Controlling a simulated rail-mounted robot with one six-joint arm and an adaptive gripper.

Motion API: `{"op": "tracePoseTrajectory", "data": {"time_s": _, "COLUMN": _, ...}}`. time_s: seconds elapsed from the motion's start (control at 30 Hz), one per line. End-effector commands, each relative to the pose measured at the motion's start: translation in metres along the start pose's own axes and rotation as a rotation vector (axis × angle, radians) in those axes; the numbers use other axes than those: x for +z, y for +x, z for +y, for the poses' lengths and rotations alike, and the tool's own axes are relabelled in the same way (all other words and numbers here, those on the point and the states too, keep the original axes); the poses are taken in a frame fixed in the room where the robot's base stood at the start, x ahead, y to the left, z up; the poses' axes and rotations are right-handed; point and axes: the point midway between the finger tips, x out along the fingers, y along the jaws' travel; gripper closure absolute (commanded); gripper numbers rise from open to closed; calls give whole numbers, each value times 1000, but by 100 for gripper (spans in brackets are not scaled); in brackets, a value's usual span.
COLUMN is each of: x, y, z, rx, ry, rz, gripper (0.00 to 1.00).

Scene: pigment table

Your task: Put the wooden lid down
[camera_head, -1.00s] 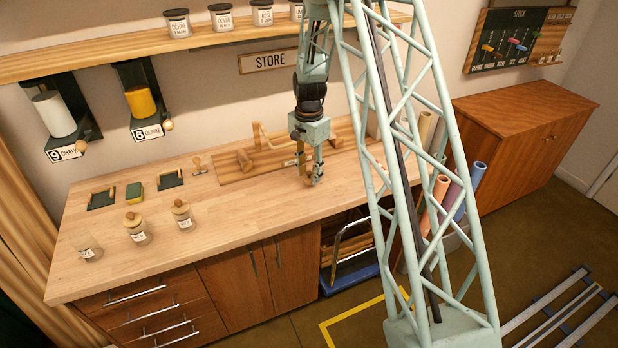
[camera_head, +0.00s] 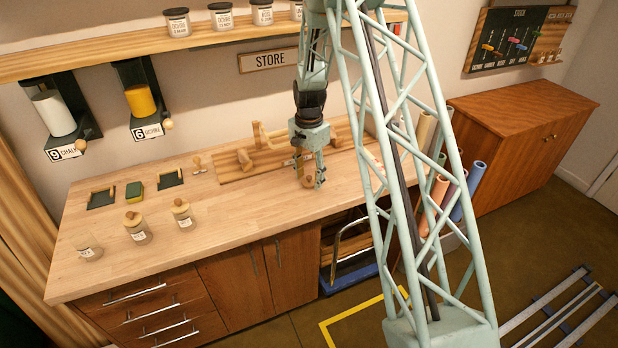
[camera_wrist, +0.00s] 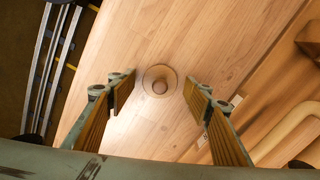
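The wooden lid (camera_head: 308,183), a small round disc with a knob, rests on the wooden worktop (camera_head: 235,222) near the front edge. In the wrist view the lid (camera_wrist: 160,82) lies knob up just beyond my fingertips. My gripper (camera_head: 309,175) points down over it. Its fingers (camera_wrist: 158,92) are wide apart, with a clear gap on both sides of the lid, and hold nothing. A glass jar (camera_head: 89,248) without a lid stands at the left of the worktop. Two similar jars, the middle one (camera_head: 137,228) and the right one (camera_head: 183,214), wear wooden lids.
A wooden board with a handled frame (camera_head: 262,152) lies behind my gripper. Dispensers (camera_head: 140,101) hang above. The worktop between jars and lid is clear.

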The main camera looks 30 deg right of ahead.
Motion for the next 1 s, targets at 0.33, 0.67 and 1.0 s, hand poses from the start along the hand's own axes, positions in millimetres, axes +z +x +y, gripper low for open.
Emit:
{"op": "tracePoseTrajectory", "data": {"time_s": 0.33, "x": 0, "y": -1, "z": 0, "rx": 0, "ry": 0, "rz": 0, "gripper": 54}}
{"op": "tracePoseTrajectory", "data": {"time_s": 0.67, "x": 0, "y": -19, "z": -1, "rx": -1, "ry": 0, "rz": 1, "gripper": 54}}
{"op": "tracePoseTrajectory", "data": {"time_s": 1.0, "x": 0, "y": -61, "z": 0, "rx": -1, "ry": 0, "rz": 1, "gripper": 54}}
